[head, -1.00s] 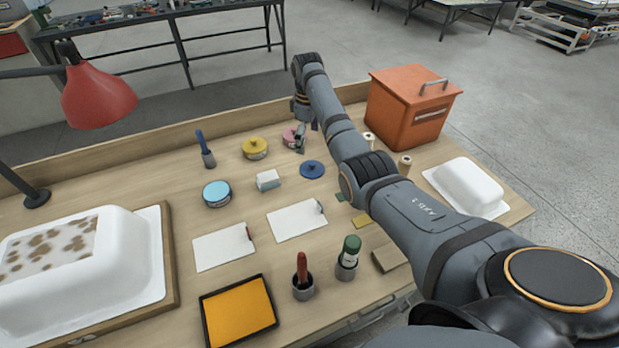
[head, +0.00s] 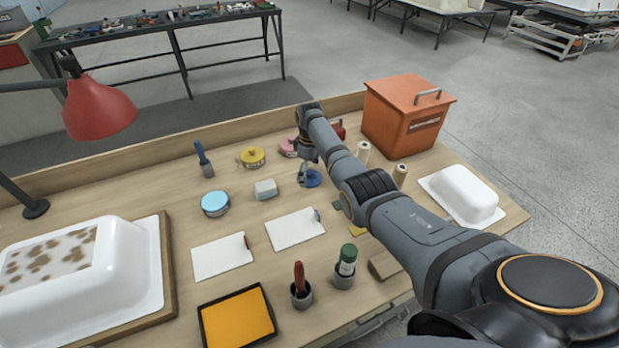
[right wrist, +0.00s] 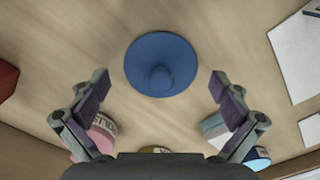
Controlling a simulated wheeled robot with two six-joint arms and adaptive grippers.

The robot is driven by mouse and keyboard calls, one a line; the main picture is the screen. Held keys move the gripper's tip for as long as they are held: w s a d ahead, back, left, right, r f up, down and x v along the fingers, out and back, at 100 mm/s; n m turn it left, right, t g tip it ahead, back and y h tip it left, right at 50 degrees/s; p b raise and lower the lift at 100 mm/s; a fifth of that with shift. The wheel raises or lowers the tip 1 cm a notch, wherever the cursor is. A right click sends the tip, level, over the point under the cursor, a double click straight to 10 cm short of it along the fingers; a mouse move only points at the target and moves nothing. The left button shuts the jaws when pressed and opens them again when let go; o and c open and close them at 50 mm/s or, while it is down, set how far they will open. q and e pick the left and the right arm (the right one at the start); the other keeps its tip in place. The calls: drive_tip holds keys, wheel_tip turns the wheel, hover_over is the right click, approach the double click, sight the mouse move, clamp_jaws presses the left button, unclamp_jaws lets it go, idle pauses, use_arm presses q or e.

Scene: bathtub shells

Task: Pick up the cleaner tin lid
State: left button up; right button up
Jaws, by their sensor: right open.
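A blue round lid (head: 314,179) with a small central knob lies flat on the workbench (head: 130,205); I take it as the cleaner tin lid. In the right wrist view the lid (right wrist: 160,62) lies between and slightly ahead of my spread fingers. My right gripper (head: 304,181) points down over the lid, open and empty. In the right wrist view the gripper (right wrist: 159,83) has a finger on each side, both clear of the lid's rim. In the head view it partly hides the lid. My left gripper is out of view.
Close by are a pink tin (head: 288,148), a yellow tin (head: 252,158), a light blue tin (head: 215,204) and a pale block (head: 265,189). A red object (head: 339,130) and spools (head: 362,151) stand beyond my arm. White cards (head: 295,230) lie in front.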

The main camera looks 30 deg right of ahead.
drive_tip(key=shift+s+a, duration=0.1)
drive_tip(key=shift+s, duration=0.05)
clamp_jaws()
idle(0.5)
